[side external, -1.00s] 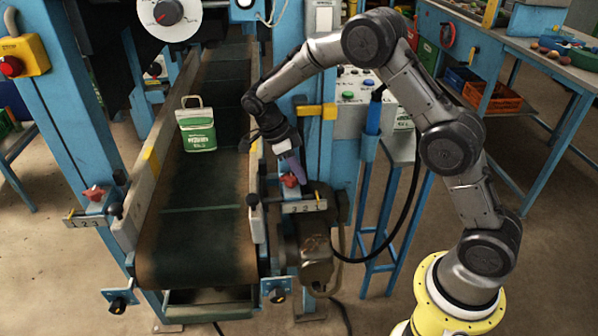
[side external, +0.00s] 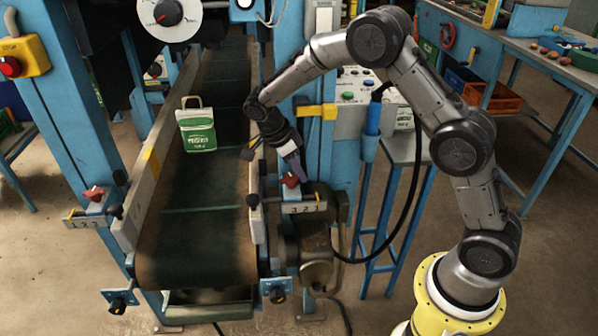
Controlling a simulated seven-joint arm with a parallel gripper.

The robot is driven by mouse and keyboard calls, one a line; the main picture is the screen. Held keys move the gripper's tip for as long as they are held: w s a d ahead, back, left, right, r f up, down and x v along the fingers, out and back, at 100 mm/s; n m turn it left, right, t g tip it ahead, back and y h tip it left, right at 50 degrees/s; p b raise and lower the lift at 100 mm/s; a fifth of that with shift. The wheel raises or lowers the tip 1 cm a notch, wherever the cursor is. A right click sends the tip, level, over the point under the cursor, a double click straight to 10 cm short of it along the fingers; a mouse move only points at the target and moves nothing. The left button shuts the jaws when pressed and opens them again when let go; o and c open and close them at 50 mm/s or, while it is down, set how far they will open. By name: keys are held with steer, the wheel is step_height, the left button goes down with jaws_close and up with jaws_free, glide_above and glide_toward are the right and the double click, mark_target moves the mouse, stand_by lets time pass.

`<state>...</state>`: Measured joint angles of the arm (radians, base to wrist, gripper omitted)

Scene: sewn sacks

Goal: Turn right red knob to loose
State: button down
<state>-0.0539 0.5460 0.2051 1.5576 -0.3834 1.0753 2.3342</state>
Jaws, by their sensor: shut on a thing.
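The right red knob (side external: 290,181) sits on a blue block on the right side of the conveyor, above a small white numbered scale (side external: 303,207). My gripper (side external: 293,172) reaches down from above and is shut on this knob. Its fingers partly cover the knob, and I cannot read which mark the knob points to. A second red knob (side external: 93,193) with its own numbered scale (side external: 82,219) is on the left side of the conveyor, apart from my gripper.
A green and white sack (side external: 198,130) stands on the dark conveyor belt (side external: 205,235). A yellow bracket (side external: 316,111) juts from the blue post beside my wrist. A control panel (side external: 352,95) with buttons is behind, and a black cable (side external: 417,190) hangs to the right.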

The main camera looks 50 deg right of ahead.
steer(key=n, duration=0.2)
steer(key=n+t, duration=0.1)
steer(key=shift+w+r+n+t, duration=0.1)
steer(key=shift+w+n+t, duration=0.2)
steer(key=shift+n, duration=0.1)
steer(key=n, duration=0.1)
steer(key=n+t, duration=0.1)
steer(key=n, duration=0.1)
steer(key=shift+w+n, duration=0.3)
steer(key=n, duration=0.1)
steer(key=n+t, duration=0.1)
steer(key=n, duration=0.1)
steer(key=shift+w+n+t, duration=0.3)
steer(key=shift+w+a+n+t+y, duration=0.1)
steer(key=shift+w+n+t+y, duration=0.15)
steer(key=shift+n, duration=0.65)
steer(key=shift+a+n+t+y, duration=0.15)
steer(key=shift+n+t, duration=0.2)
steer(key=shift+n, duration=0.55)
steer(key=c, duration=0.9)
jaws_free()
steer(key=shift+o, duration=0.2)
